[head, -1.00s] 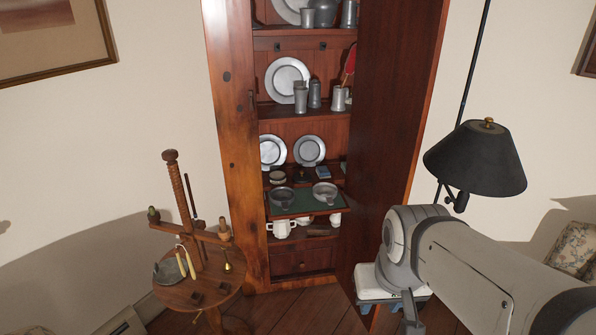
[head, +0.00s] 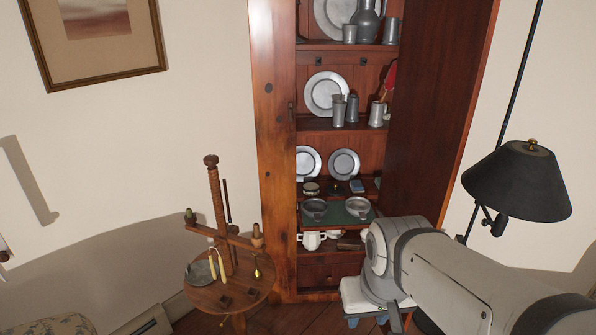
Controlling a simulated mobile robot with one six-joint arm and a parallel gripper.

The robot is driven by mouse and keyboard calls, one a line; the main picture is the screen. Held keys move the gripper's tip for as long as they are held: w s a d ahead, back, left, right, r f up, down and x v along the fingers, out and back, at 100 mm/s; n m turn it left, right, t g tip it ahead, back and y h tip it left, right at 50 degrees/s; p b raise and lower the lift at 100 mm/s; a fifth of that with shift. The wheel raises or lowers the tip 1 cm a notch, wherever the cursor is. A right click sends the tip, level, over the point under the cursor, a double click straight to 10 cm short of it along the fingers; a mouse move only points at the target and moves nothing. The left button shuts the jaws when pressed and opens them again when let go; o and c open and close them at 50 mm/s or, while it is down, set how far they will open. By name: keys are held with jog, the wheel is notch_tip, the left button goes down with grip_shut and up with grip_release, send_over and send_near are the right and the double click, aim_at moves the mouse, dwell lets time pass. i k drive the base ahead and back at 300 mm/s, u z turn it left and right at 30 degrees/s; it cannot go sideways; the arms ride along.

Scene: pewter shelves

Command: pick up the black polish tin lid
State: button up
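A small dark, flat, round item that looks like the black polish tin lid (head: 336,188) lies on the cabinet's middle shelf in the head view. It is too small to make out clearly. A round, lighter-topped tin (head: 311,188) sits just left of it, and a small blue item (head: 357,186) is to its right. My gripper (head: 396,320) is low at the bottom edge of the picture, well below and in front of that shelf, and only partly in view. Its fingers are too small and cut off to show whether it is open.
A green-topped pull-out board (head: 337,218) with two pewter bowls juts out below the shelf. The cabinet's open door (head: 440,110) stands at right, near a black lamp (head: 518,182). A round wooden table (head: 230,292) with a screw-post stand is at left.

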aim_at(335, 190)
jog(key=u, duration=0.15)
jog(key=i, duration=1.3)
jog(key=z, duration=0.5)
